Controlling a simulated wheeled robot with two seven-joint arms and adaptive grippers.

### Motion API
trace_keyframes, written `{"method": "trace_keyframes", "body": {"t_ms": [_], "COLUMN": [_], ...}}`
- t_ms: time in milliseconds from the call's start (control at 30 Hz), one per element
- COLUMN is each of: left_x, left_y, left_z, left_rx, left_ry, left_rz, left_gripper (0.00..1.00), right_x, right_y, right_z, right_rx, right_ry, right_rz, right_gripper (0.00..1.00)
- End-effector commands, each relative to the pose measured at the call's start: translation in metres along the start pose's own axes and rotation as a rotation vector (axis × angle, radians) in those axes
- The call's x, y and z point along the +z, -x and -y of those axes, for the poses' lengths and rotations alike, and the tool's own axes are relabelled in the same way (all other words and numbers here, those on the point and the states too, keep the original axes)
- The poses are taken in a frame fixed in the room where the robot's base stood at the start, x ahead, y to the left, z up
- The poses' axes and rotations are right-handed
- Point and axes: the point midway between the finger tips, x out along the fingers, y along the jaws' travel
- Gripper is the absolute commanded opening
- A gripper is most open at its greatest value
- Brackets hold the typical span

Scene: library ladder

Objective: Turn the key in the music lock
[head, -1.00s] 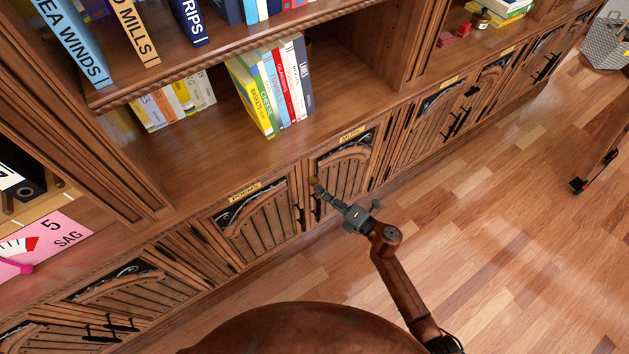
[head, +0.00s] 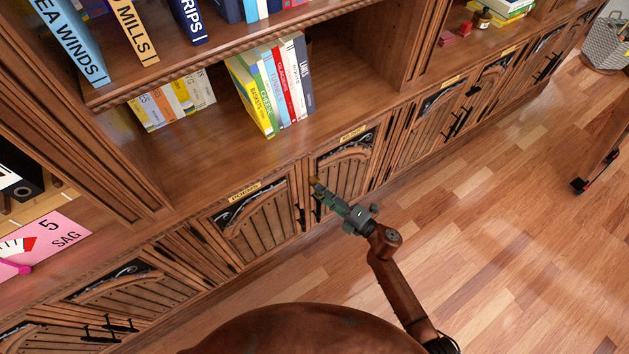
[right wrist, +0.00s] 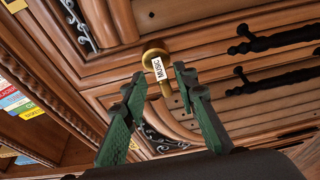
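The music cabinet door (head: 345,178) is shut below its brass name plate (head: 352,133). In the right wrist view a brass key (right wrist: 153,56) with a round bow is at the door's frame, with a white tag (right wrist: 158,68) reading MUSIC on it. My right gripper (head: 317,187) is at the door's left edge, and in the head view it hides the key. In the right wrist view its two green fingers (right wrist: 158,84) are apart, one on each side of the key and tag. A gap shows on both sides. My left gripper is out of view.
The poems door (head: 258,225) is left of the music door. Black handles (right wrist: 270,40) stick out near the fingers in the right wrist view. Books (head: 275,85) stand on the shelf above.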

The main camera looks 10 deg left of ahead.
Motion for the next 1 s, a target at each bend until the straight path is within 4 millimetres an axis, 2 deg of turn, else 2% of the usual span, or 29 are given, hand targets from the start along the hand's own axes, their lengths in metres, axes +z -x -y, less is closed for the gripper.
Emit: {"method": "trace_keyframes", "body": {"t_ms": [233,367,467,800,1000], "left_x": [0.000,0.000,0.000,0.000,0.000], "left_y": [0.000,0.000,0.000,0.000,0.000], "left_z": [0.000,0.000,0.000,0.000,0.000], "left_rx": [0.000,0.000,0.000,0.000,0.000], "left_ry": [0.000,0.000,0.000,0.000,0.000], "left_rz": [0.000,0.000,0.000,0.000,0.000], "left_gripper": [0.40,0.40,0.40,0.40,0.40], "right_x": [0.001,0.002,0.001,0.001,0.000], "right_y": [0.001,0.008,0.023,0.092,0.115], "right_z": [0.000,0.001,0.001,0.001,0.001], "right_rx": [0.000,-0.002,-0.002,-0.002,-0.001], "right_ry": [0.001,0.001,0.000,0.000,0.001], "right_rz": [0.001,0.003,0.003,0.001,0.000], "right_gripper": [0.28,0.28,0.28,0.28,0.28]}}
